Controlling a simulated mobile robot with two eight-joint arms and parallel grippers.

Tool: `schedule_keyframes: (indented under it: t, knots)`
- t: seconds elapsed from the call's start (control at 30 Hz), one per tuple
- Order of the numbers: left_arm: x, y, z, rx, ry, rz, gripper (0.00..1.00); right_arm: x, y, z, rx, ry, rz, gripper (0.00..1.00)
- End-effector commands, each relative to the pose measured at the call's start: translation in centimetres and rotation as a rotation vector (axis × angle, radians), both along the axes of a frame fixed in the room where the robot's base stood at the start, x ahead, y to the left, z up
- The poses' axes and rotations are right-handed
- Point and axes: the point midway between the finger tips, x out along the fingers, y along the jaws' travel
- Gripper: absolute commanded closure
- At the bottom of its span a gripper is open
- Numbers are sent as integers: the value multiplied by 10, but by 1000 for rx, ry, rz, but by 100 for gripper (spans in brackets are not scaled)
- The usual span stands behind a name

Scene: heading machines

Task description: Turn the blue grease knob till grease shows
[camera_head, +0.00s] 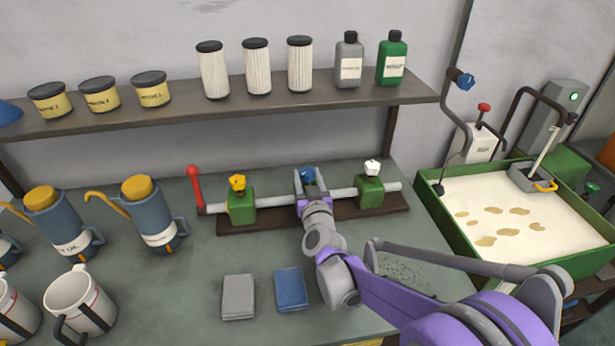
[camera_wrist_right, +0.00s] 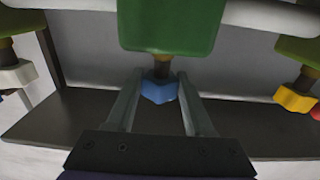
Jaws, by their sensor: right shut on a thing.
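The blue grease knob (camera_head: 308,174) sits on the middle block of a pipe assembly on the bench. In the head view my right gripper (camera_head: 309,184) reaches it from the front and partly covers it. In the right wrist view the blue knob (camera_wrist_right: 159,91) lies between the two fingers of my right gripper (camera_wrist_right: 160,98), below a green block (camera_wrist_right: 172,25). The fingers are shut on the knob. I see no grease at the knob. My left gripper is not in view.
A yellow knob (camera_head: 237,182) and a white knob (camera_head: 372,167) stand on green blocks either side. A red-tipped lever (camera_head: 193,172) rises at the pipe's left end. Blue oil cans (camera_head: 155,215) stand left. Grey (camera_head: 238,297) and blue (camera_head: 291,288) cloths lie in front.

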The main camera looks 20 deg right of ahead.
Motion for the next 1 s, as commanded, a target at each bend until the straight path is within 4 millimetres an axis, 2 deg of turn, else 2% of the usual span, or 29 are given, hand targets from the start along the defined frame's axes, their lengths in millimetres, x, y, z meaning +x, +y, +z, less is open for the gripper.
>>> schedule_keyframes:
  t: [0.23, 0.27, 0.4, 0.77, 0.87, 1.0]
  knots:
    - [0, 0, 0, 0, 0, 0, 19, 0, -1, 1, -1, -2, -2, 100]
    - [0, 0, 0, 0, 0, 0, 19, 0, -1, 1, -1, -2, -2, 42]
    - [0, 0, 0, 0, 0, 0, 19, 0, 0, 1, -1, -2, -2, 18]
    - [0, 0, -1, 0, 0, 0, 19, -4, 1, 0, 0, -1, -1, 18]
    - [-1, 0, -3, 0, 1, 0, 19, -16, 5, 0, 1, -1, -1, 18]
    - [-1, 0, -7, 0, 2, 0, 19, -44, 12, 0, 2, -1, 0, 18]
